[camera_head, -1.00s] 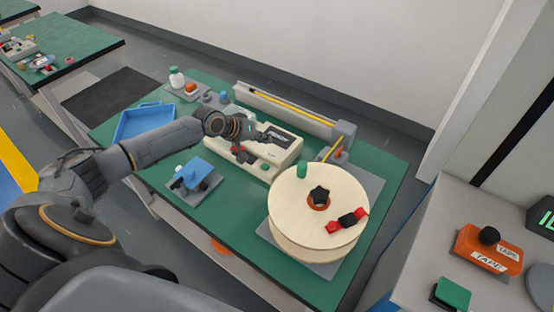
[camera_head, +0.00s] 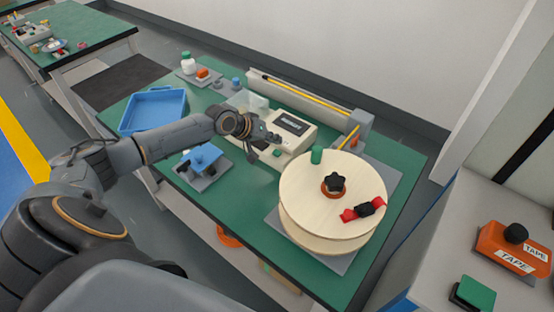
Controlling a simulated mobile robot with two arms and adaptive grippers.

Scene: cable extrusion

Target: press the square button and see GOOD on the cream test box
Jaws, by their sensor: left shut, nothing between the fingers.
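The cream test box (camera_head: 303,139) stands on the green table behind the wooden reel. A dark display (camera_head: 292,123) is on its top; its text is too small to read. A small green button (camera_head: 277,153) shows near its front edge; I cannot tell its shape for certain. My left gripper (camera_head: 265,144) reaches in from the left over the box's left part. It is shut and empty, close to the green button. I cannot tell whether it touches the box. The gripper hides part of the box's left side. My right gripper is not in view.
A wooden reel (camera_head: 312,190) with a black knob and red clip stands at the right. A blue tray (camera_head: 183,106) and a small blue-topped fixture (camera_head: 203,158) lie left. A long rail (camera_head: 300,99) runs behind the box. An orange tape dispenser (camera_head: 514,252) stands far right.

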